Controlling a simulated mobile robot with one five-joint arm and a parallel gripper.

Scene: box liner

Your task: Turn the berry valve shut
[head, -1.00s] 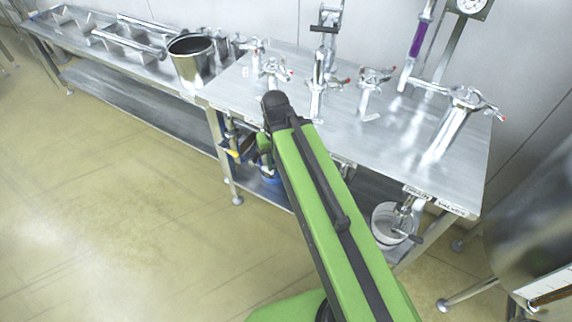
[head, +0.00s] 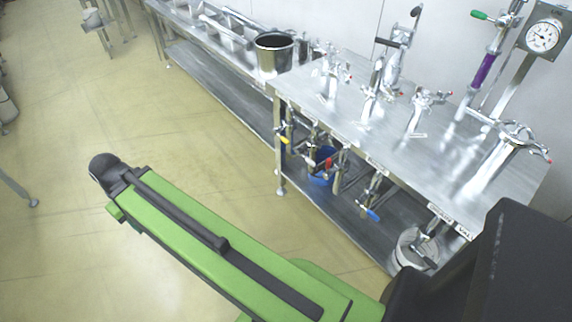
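Several small valves hang under the front edge of the steel bench (head: 345,130). One has a yellow handle (head: 283,139), one a red handle (head: 329,162) and one a blue handle (head: 372,215). Another valve (head: 424,246) with a dark handle sits over a white bucket at the right. Small labels line the bench edge; one (head: 440,213) is near the right corner, but none reads clearly enough to tell which valve is the berry one. My green arm reaches left over the open floor, away from the valves. My gripper is not visible.
Pipe fittings (head: 383,95) and a round gauge (head: 543,36) stand on the bench. A steel pot (head: 274,54) is on the longer bench behind. A blue container (head: 322,178) and the white bucket (head: 412,256) are below.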

